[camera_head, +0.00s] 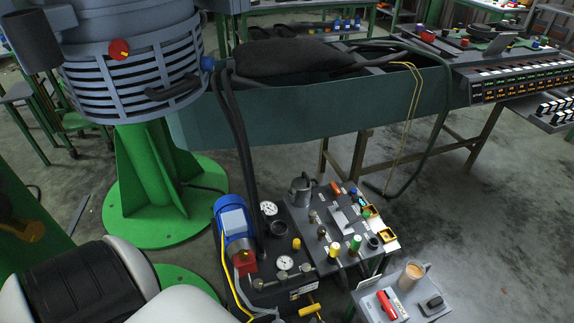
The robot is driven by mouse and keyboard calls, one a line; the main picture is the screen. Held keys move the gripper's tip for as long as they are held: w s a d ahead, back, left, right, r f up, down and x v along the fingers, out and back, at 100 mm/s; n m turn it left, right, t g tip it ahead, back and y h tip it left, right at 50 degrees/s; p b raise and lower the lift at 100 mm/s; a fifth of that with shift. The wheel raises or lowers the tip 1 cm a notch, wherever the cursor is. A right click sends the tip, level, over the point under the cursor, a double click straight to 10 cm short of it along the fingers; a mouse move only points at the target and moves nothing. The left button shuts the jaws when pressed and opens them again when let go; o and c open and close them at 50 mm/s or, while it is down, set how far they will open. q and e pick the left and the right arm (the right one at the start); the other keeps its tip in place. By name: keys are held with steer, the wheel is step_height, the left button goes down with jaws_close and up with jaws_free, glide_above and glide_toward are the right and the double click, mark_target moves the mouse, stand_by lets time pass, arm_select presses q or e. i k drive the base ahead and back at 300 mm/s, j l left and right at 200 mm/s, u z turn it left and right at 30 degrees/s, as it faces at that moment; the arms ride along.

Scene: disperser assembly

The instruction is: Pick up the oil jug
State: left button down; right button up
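A small grey metal jug (301,190), which looks like the oil jug, stands upright at the back left corner of a dark workbench top (333,262). It is apart from the tools around it, and nothing holds it. White and black parts of my own body fill the lower left corner. Neither of my grippers shows in this view.
A blue motor (235,225) and gauges (285,262) stand left of the jug. Several colored bottles and tools crowd the bench to its right. A small side table (437,291) holds a mug (411,276). A green-based machine (150,175) stands behind left; floor at right is clear.

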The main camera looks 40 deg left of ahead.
mark_target(414, 271)
steer(key=i+l, duration=0.25)
steer(key=i+l+u, duration=0.5)
steer(key=l, duration=0.3)
steer(key=i+l+u, duration=0.25)
steer(key=l, duration=0.2)
